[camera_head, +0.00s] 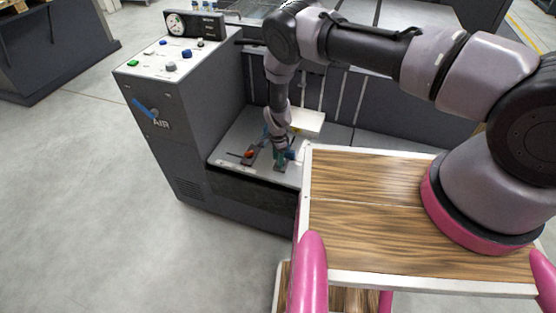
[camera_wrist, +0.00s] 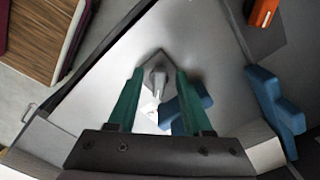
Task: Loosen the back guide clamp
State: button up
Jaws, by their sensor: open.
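My gripper (camera_wrist: 160,78) is open, its two green fingers pointing at the light metal plate (camera_wrist: 195,40). A small grey knob-like part (camera_wrist: 157,72) shows between the fingertips, and I see no firm contact. A blue piece (camera_wrist: 190,104) lies beside and partly behind the right finger. A larger blue bracket (camera_wrist: 275,105) stands to the right. I cannot tell for sure which of these parts is the back guide clamp. In the head view my gripper (camera_head: 277,157) is low over the machine's recessed bed, and my wrist hides much of what is under it.
An orange-red part (camera_wrist: 263,12) sits at the far right, and it also shows in the head view (camera_head: 248,154). The dark cabinet with its control panel (camera_head: 175,60) rises to the left of the bed.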

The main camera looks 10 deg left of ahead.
jog(key=shift+f, duration=0.3)
grip_shut()
